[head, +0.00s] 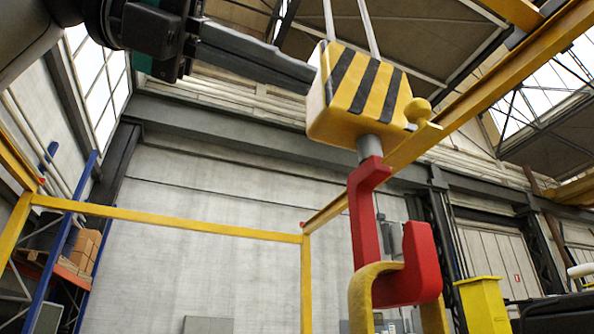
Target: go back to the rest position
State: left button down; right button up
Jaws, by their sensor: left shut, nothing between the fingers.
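My left gripper (308,76) comes in from the upper left. Its long dark fingers are shut with nothing between them. The fingertips are at the left edge of the crane's hook block (362,92) in the picture; I cannot tell whether they touch it. The block is yellow with black stripes and hangs from two pale cables. Below it hangs a red hook (418,268) on a grey shank. A yellow curved bar (358,300) passes through the hook's opening. A yellow knob (418,110) shows at the block's right side. My right gripper is not in view.
A yellow beam frame (170,218) spans the left and middle, with another beam (480,80) rising to the upper right. A blue rack with cardboard boxes (84,250) stands at the left. A yellow post (484,305) stands at lower right. The pale wall is behind.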

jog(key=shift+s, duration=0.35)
